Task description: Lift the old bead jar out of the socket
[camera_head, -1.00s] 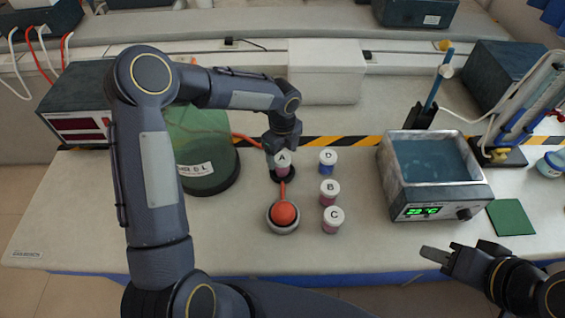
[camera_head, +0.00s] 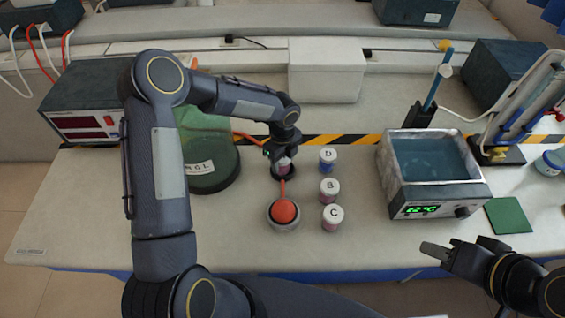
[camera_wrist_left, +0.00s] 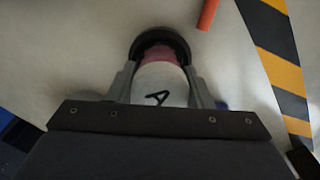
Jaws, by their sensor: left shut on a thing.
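Jar A has a white lid (camera_wrist_left: 160,85) marked A and a pink body (camera_wrist_left: 157,55). Its lower end is at the black ring-shaped socket (camera_wrist_left: 183,42), which also shows in the head view (camera_head: 283,174). My left gripper (camera_head: 284,155) is over the jar from above, shut on it, with a finger on each side of the lid in the wrist view. In the head view the gripper mostly hides the jar. Whether the base has left the socket I cannot tell. My right gripper (camera_head: 445,254) hangs at the front right, apart from the jars; its finger gap is unclear.
Jars D (camera_head: 328,160), B (camera_head: 329,189) and C (camera_head: 332,217) stand just right of the socket. An orange ball-shaped bulb (camera_head: 285,211) sits in a grey ring in front. A green dome (camera_head: 207,150) is close on the left, a water bath (camera_head: 433,172) on the right.

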